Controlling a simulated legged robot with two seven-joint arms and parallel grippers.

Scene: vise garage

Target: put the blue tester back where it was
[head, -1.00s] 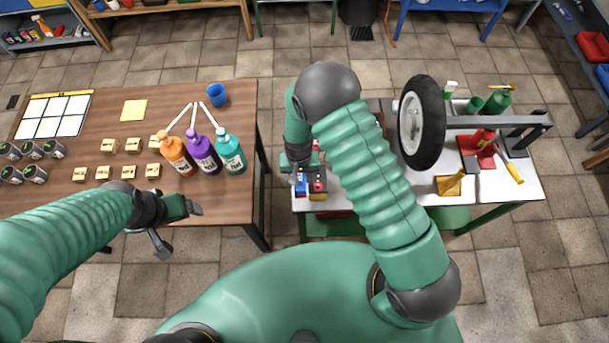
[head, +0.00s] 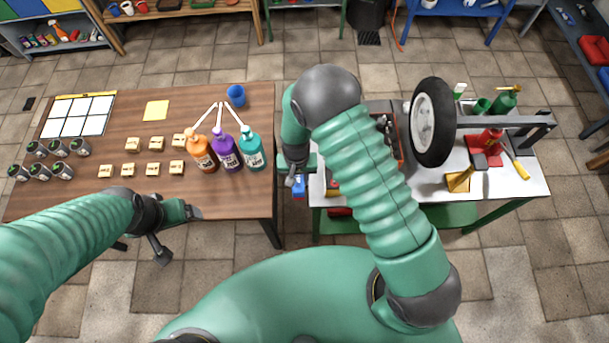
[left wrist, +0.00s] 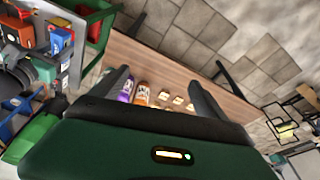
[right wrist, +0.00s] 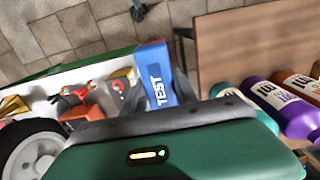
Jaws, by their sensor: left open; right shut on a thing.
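The blue tester (head: 299,187), marked TEST, is shut in my right gripper (head: 294,179). In the head view it hangs at the left edge of the white-topped bench (head: 420,196), by the gap to the wooden table. My left gripper (head: 181,233) is open and empty, low in front of the wooden table (head: 235,203). My right arm hides part of the bench.
Orange, purple and teal bottles (head: 227,153) stand near the wooden table's right edge, with a blue cup (head: 235,95) behind. Several small wooden blocks (head: 153,169) and cans (head: 57,148) are further left. A wheel (head: 433,122) and a red vise-like tool (head: 487,142) are on the bench.

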